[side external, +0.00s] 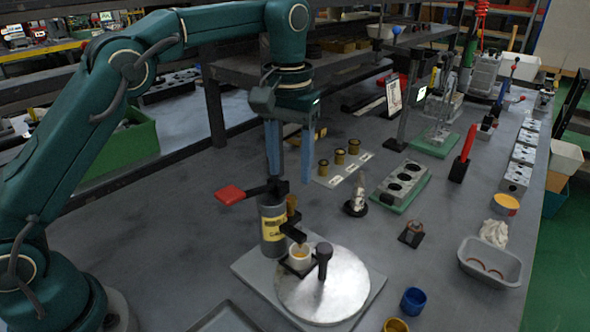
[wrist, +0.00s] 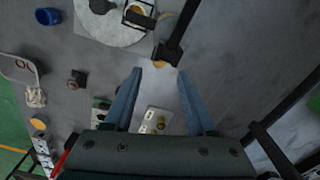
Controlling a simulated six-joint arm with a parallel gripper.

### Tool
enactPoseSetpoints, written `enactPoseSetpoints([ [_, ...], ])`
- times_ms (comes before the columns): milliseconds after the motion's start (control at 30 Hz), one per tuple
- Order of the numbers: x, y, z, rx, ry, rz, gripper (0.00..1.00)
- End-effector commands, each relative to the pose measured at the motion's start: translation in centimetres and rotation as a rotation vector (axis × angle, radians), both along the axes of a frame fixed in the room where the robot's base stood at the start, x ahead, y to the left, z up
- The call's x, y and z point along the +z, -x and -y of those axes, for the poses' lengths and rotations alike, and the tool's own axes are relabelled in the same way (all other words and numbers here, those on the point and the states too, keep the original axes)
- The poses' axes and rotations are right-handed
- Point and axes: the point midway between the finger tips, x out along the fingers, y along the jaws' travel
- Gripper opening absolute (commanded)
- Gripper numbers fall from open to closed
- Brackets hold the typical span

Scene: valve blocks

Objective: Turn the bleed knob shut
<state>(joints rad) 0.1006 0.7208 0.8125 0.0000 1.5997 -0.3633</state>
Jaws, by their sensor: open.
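My gripper (side external: 291,178) points down with its two blue fingers apart and nothing between them. In the wrist view my gripper (wrist: 160,71) is likewise open and empty. In the side view its fingertips appear just above a black lever with a red paddle handle (side external: 230,194), on top of a grey cylinder with a yellow label (side external: 272,228). I cannot tell the exact gap. A brass part (side external: 291,204) shows beside the cylinder top. A black knob (side external: 323,256) stands upright on a round metal plate (side external: 335,292). I cannot tell which part is the bleed knob.
A blue cup (side external: 413,300), a grey tray (side external: 490,262), a holed grey block (side external: 402,182) and several brass pieces (side external: 340,157) stand around. The bench left of the cylinder is mostly clear.

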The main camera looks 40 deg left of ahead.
Motion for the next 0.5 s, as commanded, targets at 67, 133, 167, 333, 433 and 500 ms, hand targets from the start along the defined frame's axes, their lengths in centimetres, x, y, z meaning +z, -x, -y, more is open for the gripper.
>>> enactPoseSetpoints([
  [67,-0.5,-0.1,0.1,-0.001,-0.001,-0.009,0.56],
  [133,-0.9,0.0,0.1,-0.002,-0.001,-0.012,0.56],
  [167,-1.1,0.0,0.1,-0.002,-0.001,-0.013,0.56],
  [333,-2.6,0.0,0.1,-0.002,-0.001,-0.014,0.56],
  [433,-3.7,0.0,0.0,-0.002,-0.002,-0.013,0.56],
  [500,-4.4,0.0,0.0,-0.002,-0.002,-0.013,0.56],
])
